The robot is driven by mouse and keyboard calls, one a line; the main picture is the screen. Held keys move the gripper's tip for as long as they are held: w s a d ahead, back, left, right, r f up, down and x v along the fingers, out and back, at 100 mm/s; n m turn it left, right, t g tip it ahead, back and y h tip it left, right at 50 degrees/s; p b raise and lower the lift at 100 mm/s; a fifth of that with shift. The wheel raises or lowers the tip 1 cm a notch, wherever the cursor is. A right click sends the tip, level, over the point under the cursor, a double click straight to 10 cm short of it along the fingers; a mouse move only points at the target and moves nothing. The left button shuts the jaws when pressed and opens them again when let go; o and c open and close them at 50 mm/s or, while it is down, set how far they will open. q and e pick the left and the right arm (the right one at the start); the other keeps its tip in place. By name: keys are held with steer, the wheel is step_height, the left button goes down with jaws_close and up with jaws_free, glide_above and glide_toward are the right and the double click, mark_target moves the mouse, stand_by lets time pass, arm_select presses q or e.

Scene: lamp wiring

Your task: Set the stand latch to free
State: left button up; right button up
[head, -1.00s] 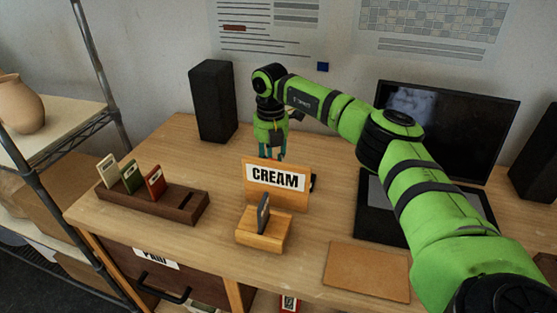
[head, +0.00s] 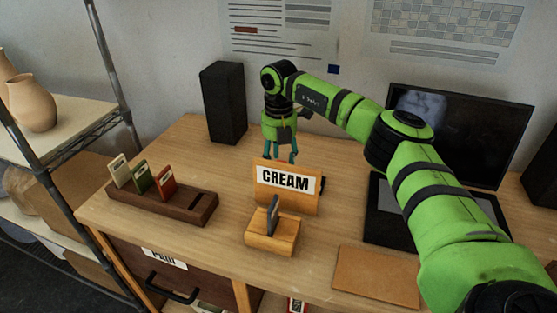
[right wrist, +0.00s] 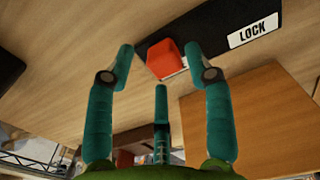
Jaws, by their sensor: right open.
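The latch is a red block (right wrist: 166,58) on a dark bar (right wrist: 208,38) with a white LOCK label (right wrist: 254,31) at its right part, in the right wrist view. The red block sits toward the bar's left end, away from the label. My right gripper (right wrist: 160,57) is open, its teal fingers spread on either side of the red block; I cannot tell if they touch it. In the head view this gripper (head: 280,157) points down behind the wooden CREAM sign (head: 286,182), which hides the latch. My left gripper is not in view.
A small wooden holder (head: 272,236) with a dark card stands before the sign. A brown rack (head: 186,208) with several cards is at left. A laptop (head: 455,135), a black speaker (head: 222,102) and a tan mat (head: 377,276) are also on the desk.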

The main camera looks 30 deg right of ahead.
step_height(320, 180, up, 11)
stand_by(0.3)
steer(key=shift+a, duration=0.1)
